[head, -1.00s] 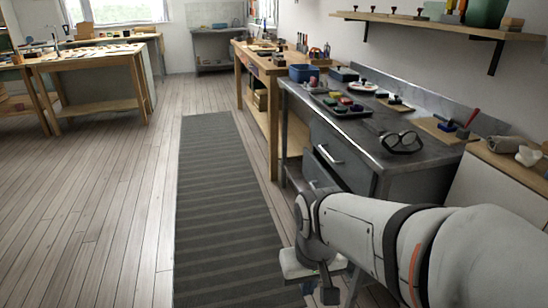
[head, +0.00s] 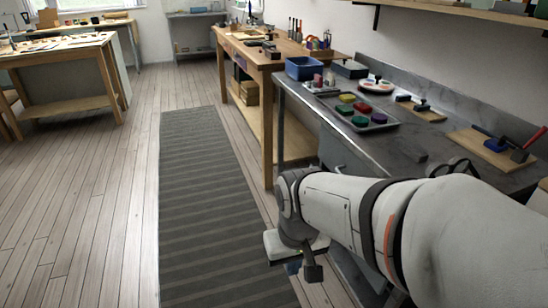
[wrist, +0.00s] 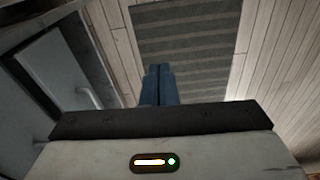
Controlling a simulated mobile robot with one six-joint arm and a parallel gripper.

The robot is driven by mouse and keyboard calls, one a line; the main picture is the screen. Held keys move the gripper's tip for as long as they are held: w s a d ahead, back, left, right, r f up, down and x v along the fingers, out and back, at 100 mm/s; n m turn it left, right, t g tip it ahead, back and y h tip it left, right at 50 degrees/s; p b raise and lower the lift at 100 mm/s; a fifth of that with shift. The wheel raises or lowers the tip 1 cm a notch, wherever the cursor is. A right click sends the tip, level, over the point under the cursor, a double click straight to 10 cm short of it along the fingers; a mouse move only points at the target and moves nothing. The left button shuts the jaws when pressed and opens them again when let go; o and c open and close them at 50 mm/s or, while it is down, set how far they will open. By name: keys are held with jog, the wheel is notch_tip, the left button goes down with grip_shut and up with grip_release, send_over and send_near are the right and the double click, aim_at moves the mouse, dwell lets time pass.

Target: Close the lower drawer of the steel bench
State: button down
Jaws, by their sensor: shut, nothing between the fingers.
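The steel bench (head: 392,146) stands at the right in the head view, with a grey metal top. My arm hides most of its drawer fronts there. In the wrist view, a grey drawer front (wrist: 50,73) with a pale bar handle (wrist: 88,97) is at the left. A dark gap shows beside it; I cannot tell how far the lower drawer stands out. My gripper (wrist: 159,68) has blue fingers, shut together and empty, pointing down over the floor to the right of the drawer front. In the head view it is low in front of the bench, mostly hidden.
A tray of coloured blocks (head: 358,112) and a blue bin (head: 305,68) stand on the bench top. A wooden workbench (head: 262,62) adjoins it behind. The striped grey mat (head: 205,200) and the plank floor to the left are clear.

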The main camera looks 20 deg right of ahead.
jog(key=shift+w+d, duration=0.15)
jog(key=w+d+f+n+g+h, duration=0.2)
jog(key=d+f+n+g+h, duration=0.4)
jog(key=d+f+n+h, duration=0.15)
jog(key=w+d+f+n+t+h+b, duration=0.1)
jog(key=w+f+n+t+h, duration=0.2)
jog(key=w+n+h, duration=0.25)
jog(key=w+d+f+n+t+h, duration=0.1)
jog(key=w+f+n+t+h, duration=0.2)
jog(key=w+n+h, duration=0.3)
jog(key=w+d+y+b, duration=0.1)
jog(key=d+b, duration=0.3)
jog(key=d, duration=0.9)
jog(key=shift+w+d+b, duration=0.35)
